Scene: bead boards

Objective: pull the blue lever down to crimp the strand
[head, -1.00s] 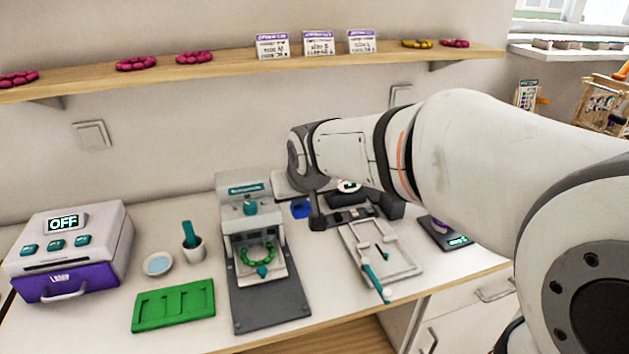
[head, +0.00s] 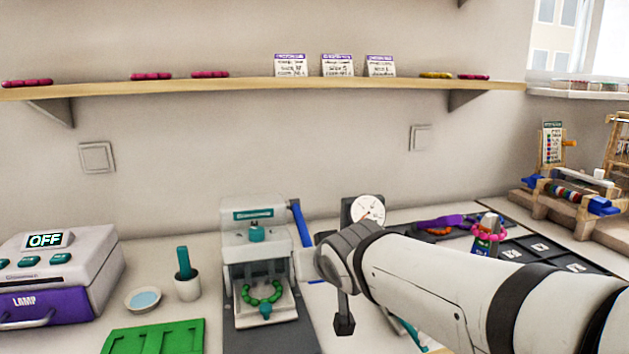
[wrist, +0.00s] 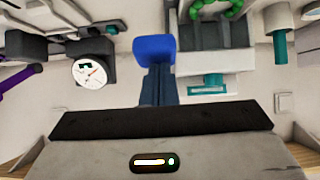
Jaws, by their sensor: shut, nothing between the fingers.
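The press (head: 255,225) is a grey machine with a teal label and a teal knob. A strand of green beads (head: 262,297) lies in its bay and shows at the top of the wrist view (wrist: 232,8). The blue lever (head: 300,222) rises at the press's right side, leaning slightly left. Its bright blue end (wrist: 155,48) shows in the wrist view, beside the press. My gripper (wrist: 158,72) is shut and empty, its fingertips at the blue lever. I cannot tell whether they touch it.
A teal pestle in a white cup (head: 187,288), a small dish (head: 143,299), a green tray (head: 155,338) and a lamp box (head: 60,275) stand left of the press. A round dial (head: 368,209) stands behind my arm. A shelf (head: 250,87) runs above.

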